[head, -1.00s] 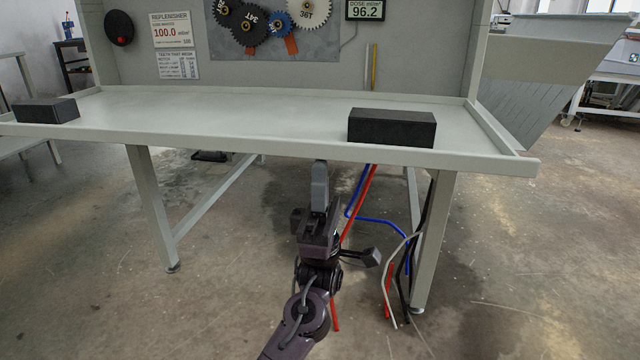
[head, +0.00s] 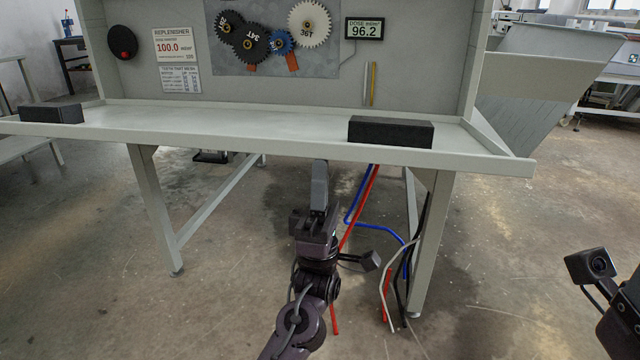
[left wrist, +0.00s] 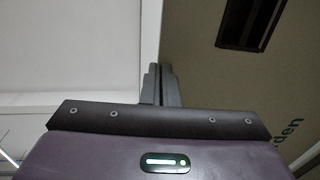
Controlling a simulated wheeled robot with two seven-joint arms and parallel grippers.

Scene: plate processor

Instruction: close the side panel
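I cannot pick out a side panel for certain in any view. In the left wrist view, a tan surface (left wrist: 225,75) on the right carries a dark, slanted rectangle (left wrist: 252,22) and cut-off letters ending in "rden". A pale panel-like surface (left wrist: 70,55) fills the left. I cannot tell whether either is the side panel. My left gripper (head: 319,166) points away from me below the front edge of the bench. Its fingers (left wrist: 161,80) look closed together, with nothing visible between them. Part of my right arm shows at the lower right; its fingers are out of view.
The grey bench (head: 250,133) spans the middle, with a black block (head: 390,132) and another black block (head: 50,115) on it. Its legs, red hose (head: 357,207) and blue hose (head: 375,220) are near my left arm. Gears (head: 308,24) hang behind. Open floor lies in front.

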